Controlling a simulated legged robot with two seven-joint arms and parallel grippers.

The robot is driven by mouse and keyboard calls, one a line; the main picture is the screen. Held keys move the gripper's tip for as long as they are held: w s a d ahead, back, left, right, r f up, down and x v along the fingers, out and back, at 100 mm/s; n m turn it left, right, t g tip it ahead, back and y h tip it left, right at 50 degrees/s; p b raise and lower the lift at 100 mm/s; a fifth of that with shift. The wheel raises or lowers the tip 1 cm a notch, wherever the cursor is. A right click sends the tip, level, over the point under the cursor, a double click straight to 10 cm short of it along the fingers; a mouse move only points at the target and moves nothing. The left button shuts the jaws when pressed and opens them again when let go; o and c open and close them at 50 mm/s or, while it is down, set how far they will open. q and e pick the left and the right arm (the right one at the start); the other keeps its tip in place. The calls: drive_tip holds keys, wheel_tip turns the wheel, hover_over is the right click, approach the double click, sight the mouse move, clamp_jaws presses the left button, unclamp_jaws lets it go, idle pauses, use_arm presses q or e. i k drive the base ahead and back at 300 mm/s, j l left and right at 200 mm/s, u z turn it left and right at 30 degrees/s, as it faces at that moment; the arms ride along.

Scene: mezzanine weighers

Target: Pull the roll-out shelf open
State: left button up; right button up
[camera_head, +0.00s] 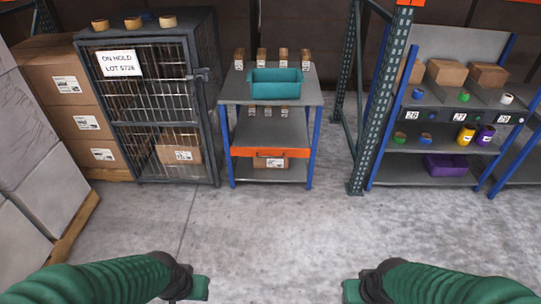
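A grey work stand with blue legs (233,150) stands ahead in the middle. Its roll-out shelf seems to be the low level with an orange front bar (270,152). The bar sits between the front legs, so the shelf looks pushed in. A cardboard box with a white label shows just below the bar, its top hidden. My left gripper (200,288) and my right gripper (350,291) are at the bottom of the view, well apart from the stand and touching nothing visible. Their fingers are too unclear to tell open from shut.
A teal bin (276,84) and small boxes stand on the stand's top. A wire cage (150,100) and stacked cartons (80,115) are at left. A green rack upright (384,110) and a shelf unit (420,170) are at right. The concrete floor (270,235) before the stand is clear.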

sight(276, 136)
drive_tip(key=i+l+u, duration=0.1)
drive_tip(key=i, duration=0.5)
drive_tip(key=i+l+u, duration=0.15)
drive_tip(key=i+l, duration=0.15)
drive_tip(key=i, duration=0.25)
drive_tip(key=i+l+u, duration=0.1)
drive_tip(key=i+l, duration=0.25)
drive_tip(key=i, duration=0.25)
drive_tip(key=i+l+u, duration=0.15)
drive_tip(key=i+l, duration=0.15)
drive_tip(key=i, duration=0.25)
drive_tip(key=i+l+u, duration=0.1)
drive_tip(key=i+l, duration=0.35)
drive_tip(key=i, duration=0.1)
